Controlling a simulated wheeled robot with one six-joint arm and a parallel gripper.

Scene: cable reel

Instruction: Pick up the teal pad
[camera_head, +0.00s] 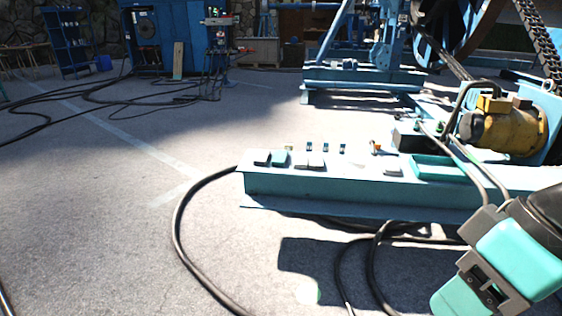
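A small teal pad (279,158) lies on the top of the light-blue beam (340,187), near its left end, between a dark pad and grey pads. It is small in the picture, so its fine shape is hard to tell.
A dark pad (262,158), grey pads (316,162) and several small upright pieces share the beam. A green tray (437,167) and a yellow motor (504,132) are at right. Black cable (181,235) loops on the floor. Left floor is mostly open.

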